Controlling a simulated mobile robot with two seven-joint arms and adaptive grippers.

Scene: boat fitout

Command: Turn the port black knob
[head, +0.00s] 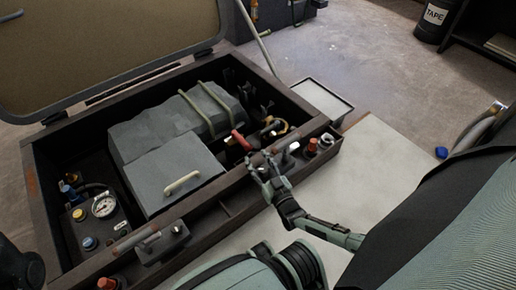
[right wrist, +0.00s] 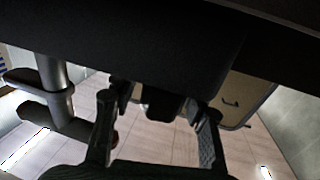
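My right gripper (head: 262,164) is at the front rail of the dark open locker in the head view. In the right wrist view its two fingers (right wrist: 157,130) are spread apart. A dark, blunt knob-like shape (right wrist: 160,106) shows between and beyond them, under a dark overhang; I cannot tell whether they touch it. In the head view the gripper covers the part of the rail it faces, so no black knob is clear there. I cannot tell which knob is the port one. My left gripper does not show clearly in either view.
The locker's rim (head: 225,205) surrounds a grey block (head: 172,178) with a cream handle. A gauge (head: 104,206) and coloured caps sit at its left.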

